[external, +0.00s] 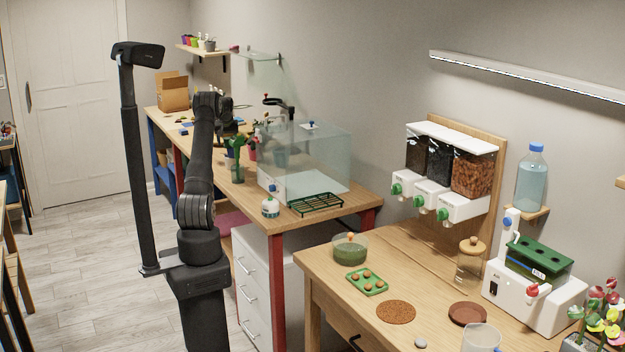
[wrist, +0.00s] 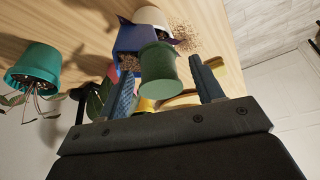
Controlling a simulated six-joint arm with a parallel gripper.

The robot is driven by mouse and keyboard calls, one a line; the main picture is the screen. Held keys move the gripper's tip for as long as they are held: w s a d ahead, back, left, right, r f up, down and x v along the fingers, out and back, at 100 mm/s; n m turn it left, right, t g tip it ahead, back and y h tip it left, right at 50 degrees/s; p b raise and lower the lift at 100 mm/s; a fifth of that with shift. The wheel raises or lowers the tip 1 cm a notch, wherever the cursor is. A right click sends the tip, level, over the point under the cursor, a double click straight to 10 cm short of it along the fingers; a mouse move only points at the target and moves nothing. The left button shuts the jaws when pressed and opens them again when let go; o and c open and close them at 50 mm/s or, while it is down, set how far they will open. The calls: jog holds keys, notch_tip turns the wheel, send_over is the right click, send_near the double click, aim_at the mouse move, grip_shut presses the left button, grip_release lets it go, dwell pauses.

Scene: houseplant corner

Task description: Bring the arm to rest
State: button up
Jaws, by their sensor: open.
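My gripper shows in the wrist view (wrist: 166,88) with its two dark fingers spread apart. A green cylindrical thing (wrist: 160,66) appears between the fingertips; I cannot tell how far beyond them it is, and neither finger is seen closed on it. In the external view my arm reaches up from its base and bends over toward the far part of the workbench. My gripper's fingers cannot be made out there against the dark clutter of plants and tools.
In the wrist view, a teal pot (wrist: 34,66), a blue pot (wrist: 132,38) and a cream pot (wrist: 152,17) with spilled soil crowd the wooden top. A glass tank (external: 315,160) stands on the workbench (external: 347,209) right of my arm.

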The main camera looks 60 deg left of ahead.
jog(key=r, duration=0.5)
jog(key=shift+w+d, duration=0.3)
jog(key=shift+d, duration=0.1)
jog(key=w+d+r, duration=0.5)
jog(key=d+r, duration=0.2)
jog(key=d, duration=0.3)
notch_tip(320, 180, up, 10)
jog(key=w+d+m+t+h, duration=0.1)
jog(key=w+d+m, duration=0.3)
jog(key=w+d, duration=1.1)
jog(key=shift+d+r, duration=0.35)
jog(key=shift+d, duration=1.05)
